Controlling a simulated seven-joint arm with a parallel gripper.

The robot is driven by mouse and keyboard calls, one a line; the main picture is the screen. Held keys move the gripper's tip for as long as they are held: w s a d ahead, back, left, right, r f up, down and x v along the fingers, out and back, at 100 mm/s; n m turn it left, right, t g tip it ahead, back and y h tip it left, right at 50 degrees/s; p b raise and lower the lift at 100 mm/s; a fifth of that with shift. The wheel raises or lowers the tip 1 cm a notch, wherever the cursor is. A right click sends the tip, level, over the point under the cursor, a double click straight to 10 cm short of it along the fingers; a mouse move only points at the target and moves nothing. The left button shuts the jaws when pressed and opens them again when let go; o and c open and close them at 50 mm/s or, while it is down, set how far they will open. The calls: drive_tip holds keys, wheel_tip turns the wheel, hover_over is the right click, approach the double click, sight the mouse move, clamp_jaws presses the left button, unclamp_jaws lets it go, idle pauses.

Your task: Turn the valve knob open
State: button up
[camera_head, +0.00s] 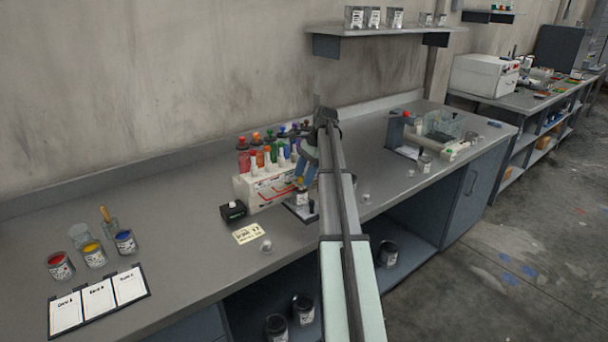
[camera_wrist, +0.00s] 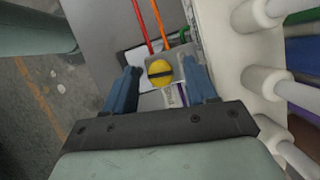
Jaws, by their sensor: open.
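The valve knob (camera_wrist: 160,72) is a round yellow knob with a dark bar across it, in the middle of the wrist view. It sits on a grey block beside the white dispenser body. In the head view only a small yellow bit of the knob (camera_head: 301,181) shows beside my fingers. My gripper (camera_wrist: 161,80) is open, with one blue finger on each side of the knob and visible gaps between. Whether the fingertips are level with the knob I cannot tell. In the head view my gripper (camera_head: 307,172) is at the dispenser's right end, partly hidden by my arm.
The white dispenser (camera_head: 245,190) carries several coloured bottles and red and orange tubes. The bench front is mostly clear.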

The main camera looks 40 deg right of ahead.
drive_tip(key=m, duration=0.2)
drive_tip(key=m+t, duration=0.1)
drive_tip(key=m, duration=0.1)
drive_tip(key=m+t+h, duration=0.1)
drive_tip(key=m, duration=0.1)
drive_tip(key=shift+s+a, duration=0.15)
drive_tip(key=shift+s, duration=0.1)
drive_tip(key=m+h, duration=0.1)
drive_tip(key=m, duration=0.2)
drive_tip(key=m+t+h, duration=0.1)
drive_tip(key=m, duration=0.3)
drive_tip(key=shift+a+t, duration=0.15)
drive_tip(key=shift+t, duration=0.15)
drive_tip(key=v, duration=1.4)
drive_tip(key=s+a+f+n+y, duration=0.1)
drive_tip(key=s+a+f+n, duration=0.15)
drive_tip(key=s+f, duration=0.55)
drive_tip(key=s+a+f+n, duration=0.1)
drive_tip(key=s+f+n, duration=0.3)
drive_tip(key=f, duration=0.7)
drive_tip(key=s+a+f+n+g+y, duration=0.1)
drive_tip(key=s+a+f+n+g, duration=0.1)
drive_tip(key=s+a+f, duration=0.3)
drive_tip(key=shift+s+a+f+n+y, duration=0.3)
drive_tip(key=shift+a+f+n, duration=0.45)
drive_tip(key=shift+a+f, duration=2)
drive_tip(key=shift+d+f, duration=0.55)
drive_tip(key=shift+d, duration=0.2)
